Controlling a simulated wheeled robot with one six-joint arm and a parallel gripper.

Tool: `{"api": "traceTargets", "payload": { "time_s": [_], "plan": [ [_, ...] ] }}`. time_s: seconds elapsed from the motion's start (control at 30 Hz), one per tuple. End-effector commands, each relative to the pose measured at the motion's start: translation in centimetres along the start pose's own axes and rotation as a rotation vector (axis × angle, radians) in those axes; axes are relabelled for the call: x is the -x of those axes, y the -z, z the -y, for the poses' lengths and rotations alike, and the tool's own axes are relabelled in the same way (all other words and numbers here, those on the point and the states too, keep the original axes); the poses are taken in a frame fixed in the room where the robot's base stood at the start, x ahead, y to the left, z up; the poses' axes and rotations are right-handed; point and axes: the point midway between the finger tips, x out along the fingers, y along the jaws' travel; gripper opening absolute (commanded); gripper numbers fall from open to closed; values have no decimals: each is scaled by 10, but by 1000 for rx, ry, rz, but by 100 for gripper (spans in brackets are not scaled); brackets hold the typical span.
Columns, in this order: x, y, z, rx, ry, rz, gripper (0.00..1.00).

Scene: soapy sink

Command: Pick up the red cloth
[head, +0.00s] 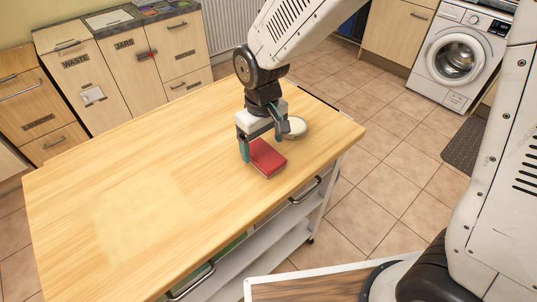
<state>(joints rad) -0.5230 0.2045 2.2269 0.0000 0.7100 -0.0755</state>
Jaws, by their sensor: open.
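The red cloth (268,158) lies as a flat, folded-looking block on the wooden table top, toward its right end. My gripper (261,147) points down right at the cloth, with its fingers apart. One greenish finger is at the cloth's left side and the other is near its far right side. The cloth sits between or just below the fingertips; I cannot tell whether they touch it. The far edge of the cloth is partly hidden by the gripper.
A round whitish dish (294,127) stands just behind and right of the cloth, close to my gripper. The wooden table (110,150) is clear to the left, with a paler patch. A washing machine (456,58) and wooden cabinets (85,80) stand beyond.

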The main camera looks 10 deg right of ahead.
Motion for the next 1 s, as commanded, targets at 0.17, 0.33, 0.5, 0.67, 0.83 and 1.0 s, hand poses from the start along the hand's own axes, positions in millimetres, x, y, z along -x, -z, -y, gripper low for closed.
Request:
{"api": "traceTargets", "payload": {
  "time_s": [0.17, 0.33, 0.5, 0.67, 0.83, 1.0],
  "plan": [
    [-20, 0, 0, 0, 0, 2, 85],
    [-23, 0, -1, -1, 0, 0, 85],
    [-23, 0, -2, -3, 0, 0, 62],
    [-23, -1, -2, -4, 0, 0, 36],
    [-22, -1, -2, -4, 0, 0, 32],
    [-19, 0, -3, -4, 0, -1, 32]
  ]
}}
